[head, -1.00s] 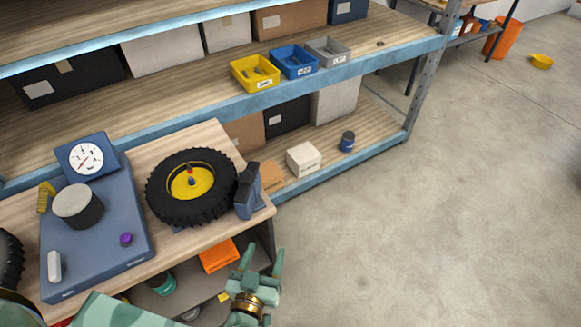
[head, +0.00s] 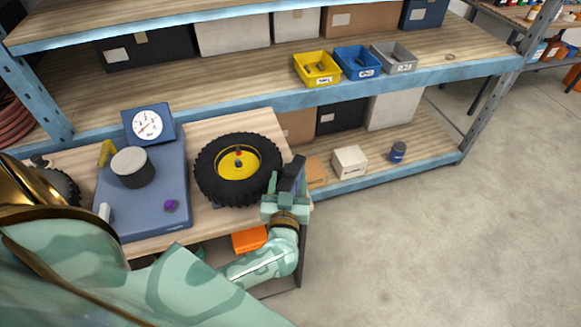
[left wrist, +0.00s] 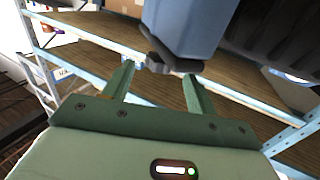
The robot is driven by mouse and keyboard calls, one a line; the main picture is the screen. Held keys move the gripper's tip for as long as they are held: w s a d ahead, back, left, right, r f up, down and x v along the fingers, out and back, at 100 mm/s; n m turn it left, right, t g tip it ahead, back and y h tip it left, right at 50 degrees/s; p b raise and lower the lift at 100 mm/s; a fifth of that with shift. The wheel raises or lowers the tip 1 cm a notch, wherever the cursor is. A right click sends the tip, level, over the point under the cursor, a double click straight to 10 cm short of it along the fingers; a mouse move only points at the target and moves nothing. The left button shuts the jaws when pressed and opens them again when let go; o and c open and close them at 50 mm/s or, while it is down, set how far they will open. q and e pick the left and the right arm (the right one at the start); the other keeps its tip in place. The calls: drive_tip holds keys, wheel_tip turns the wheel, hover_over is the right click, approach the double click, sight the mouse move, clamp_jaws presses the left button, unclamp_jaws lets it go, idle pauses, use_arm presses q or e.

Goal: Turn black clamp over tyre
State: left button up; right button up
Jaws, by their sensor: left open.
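The black tyre (head: 238,168) with a yellow hub lies flat on the wooden bench top. The black clamp (head: 292,172) stands at its right side by the bench edge and does not lie across the tyre. My left gripper (head: 284,194) is at the clamp, its fingers open around its near side. In the left wrist view, a small dark end of the clamp (left wrist: 157,63) shows near the open fingertips of the gripper (left wrist: 158,72), beside a blue block (left wrist: 190,28); contact cannot be told. The tyre's dark tread (left wrist: 275,40) shows at the right. My right gripper is not in view.
A blue unit with a dial (head: 147,124) and a grey cylinder (head: 132,167) stands left of the tyre. Yellow (head: 317,80), blue and grey bins sit on the shelf behind. An orange box (head: 249,240) lies below the bench. Open floor lies to the right.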

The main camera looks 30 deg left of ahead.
sight(290, 174)
use_arm(q)
drive_tip(key=shift+x, duration=2.35)
clamp_jaws()
